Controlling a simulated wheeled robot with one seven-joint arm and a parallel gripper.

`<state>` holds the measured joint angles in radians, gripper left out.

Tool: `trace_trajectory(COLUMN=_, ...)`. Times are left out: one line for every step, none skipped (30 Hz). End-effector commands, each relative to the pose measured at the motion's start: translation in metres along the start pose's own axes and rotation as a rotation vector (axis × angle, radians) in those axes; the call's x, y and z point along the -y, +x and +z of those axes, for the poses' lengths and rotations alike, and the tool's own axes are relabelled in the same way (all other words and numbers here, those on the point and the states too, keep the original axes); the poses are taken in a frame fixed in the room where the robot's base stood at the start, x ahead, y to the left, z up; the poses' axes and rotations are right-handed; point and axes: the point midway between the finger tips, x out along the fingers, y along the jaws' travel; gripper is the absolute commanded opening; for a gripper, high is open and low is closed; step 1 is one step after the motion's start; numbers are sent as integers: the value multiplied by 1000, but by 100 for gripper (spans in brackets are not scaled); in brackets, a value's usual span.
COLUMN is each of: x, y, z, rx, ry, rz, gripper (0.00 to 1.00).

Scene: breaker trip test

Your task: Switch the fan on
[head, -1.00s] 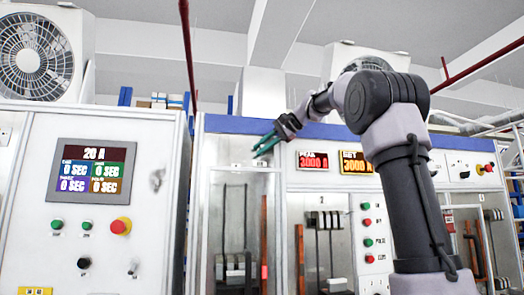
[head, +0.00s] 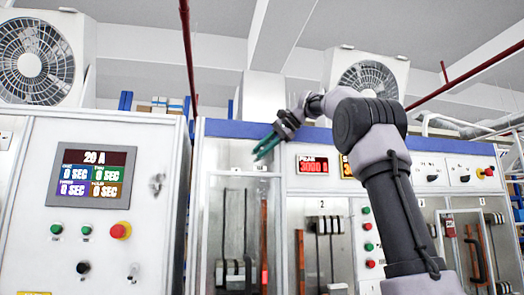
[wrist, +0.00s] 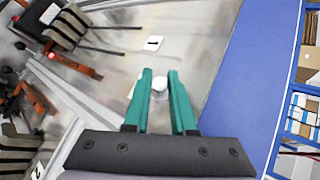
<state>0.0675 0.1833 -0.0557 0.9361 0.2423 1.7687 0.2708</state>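A large white fan unit (head: 37,55) with a round grille stands at the upper left in the head view. A second fan (head: 368,78) shows behind my arm. My gripper (head: 262,153) is in front of the upper metal panel of the middle cabinet. In the wrist view its two teal fingers (wrist: 160,74) are parted, and a small white round knob (wrist: 159,83) shows in the gap between them. I cannot tell whether the fingers touch the knob. Which control belongs to the fan is not legible.
The left cabinet (head: 38,150) has a display (head: 91,174), a green button (head: 56,229), a red button (head: 120,230) and a black knob (head: 83,267). The middle cabinet has a red readout (head: 313,166) and a blue top edge (head: 230,127). A red pipe (head: 187,50) hangs near the middle.

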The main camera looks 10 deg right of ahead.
Motion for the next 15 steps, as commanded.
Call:
trace_trajectory(x=0, y=0, z=0, rx=0, ry=-1, rz=-1, gripper=31)
trace_trajectory(x=0, y=0, z=0, rx=0, ry=-1, rz=-1, gripper=31)
trace_trajectory(x=0, y=0, z=0, rx=0, ry=-1, rz=-1, gripper=31)
trace_trajectory(x=0, y=0, z=0, rx=0, ry=-1, rz=0, gripper=31)
trace_trajectory(x=0, y=0, z=0, rx=-1, ry=-1, rz=0, gripper=31)
trace_trajectory(x=0, y=0, z=0, rx=-1, ry=-1, rz=0, gripper=31)
trace_trajectory(x=0, y=0, z=0, rx=-1, ry=-1, rz=0, gripper=31)
trace_trajectory(x=0, y=0, z=0, rx=-1, ry=-1, rz=0, gripper=31)
trace_trajectory(x=0, y=-1, z=0, rx=-1, ry=-1, rz=-1, gripper=31)
trace_trajectory(x=0, y=-2, z=0, rx=-1, ry=-1, rz=-1, gripper=31)
trace_trajectory(x=0, y=-3, z=0, rx=-1, ry=-1, rz=-1, gripper=31)
trace_trajectory(x=0, y=-7, z=0, rx=-2, ry=-1, rz=-1, gripper=31)
trace_trajectory(x=0, y=-10, z=0, rx=-3, ry=-1, rz=-2, gripper=31)
trace_trajectory(x=1, y=-14, z=0, rx=-3, ry=-1, rz=-2, gripper=31)
trace_trajectory(x=0, y=-21, z=-1, rx=-4, ry=-1, rz=-2, gripper=31)
